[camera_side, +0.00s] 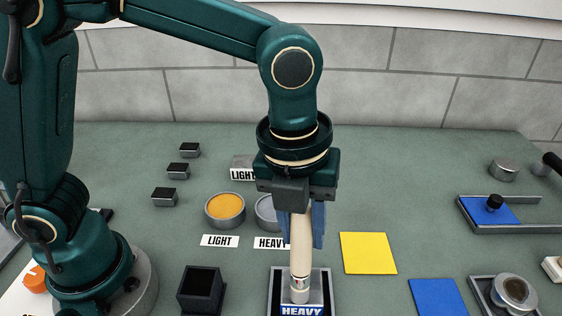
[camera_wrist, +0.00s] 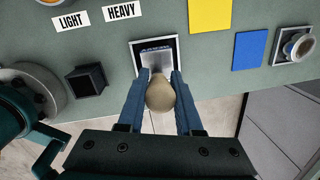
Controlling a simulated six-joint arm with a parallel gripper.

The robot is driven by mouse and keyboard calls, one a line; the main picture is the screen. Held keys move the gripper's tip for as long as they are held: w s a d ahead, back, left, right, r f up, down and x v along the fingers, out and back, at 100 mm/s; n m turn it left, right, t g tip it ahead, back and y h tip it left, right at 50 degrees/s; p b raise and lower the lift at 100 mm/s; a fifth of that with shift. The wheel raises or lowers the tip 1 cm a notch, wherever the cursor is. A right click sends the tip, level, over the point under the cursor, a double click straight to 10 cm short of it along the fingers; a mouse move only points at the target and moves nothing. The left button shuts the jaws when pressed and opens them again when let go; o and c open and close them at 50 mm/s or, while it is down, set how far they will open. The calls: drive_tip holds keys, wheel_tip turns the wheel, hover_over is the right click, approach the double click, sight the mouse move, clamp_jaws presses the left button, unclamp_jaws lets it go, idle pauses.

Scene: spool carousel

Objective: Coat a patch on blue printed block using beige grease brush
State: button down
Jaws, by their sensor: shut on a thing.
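My gripper (camera_side: 303,238) points down and is shut on the beige handle of the grease brush (camera_side: 301,255). The brush hangs nearly upright. In the wrist view its rounded handle end (camera_wrist: 161,95) sits between my blue fingers (camera_wrist: 158,80). The brush's lower end is over a framed tray (camera_side: 274,292) at the bottom centre. In that tray is a blue strip printed HEAVY (camera_side: 302,310), partly cut off by the picture edge. The strip also shows in the wrist view (camera_wrist: 157,46). Whether the bristles touch anything is unclear.
An orange-filled tin (camera_side: 225,207) and a grey-filled tin (camera_side: 267,210) stand behind, with LIGHT and HEAVY labels before them. A black open box (camera_side: 201,290) is to the left. Yellow (camera_side: 368,253) and blue (camera_side: 437,298) flat squares and a slotted fixture (camera_side: 530,228) lie to the right.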

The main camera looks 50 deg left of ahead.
drive_tip(key=shift+s, duration=0.15)
drive_tip(key=shift+r, duration=3.05)
drive_tip(key=shift+r, duration=0.1)
drive_tip(key=shift+r, duration=1.4)
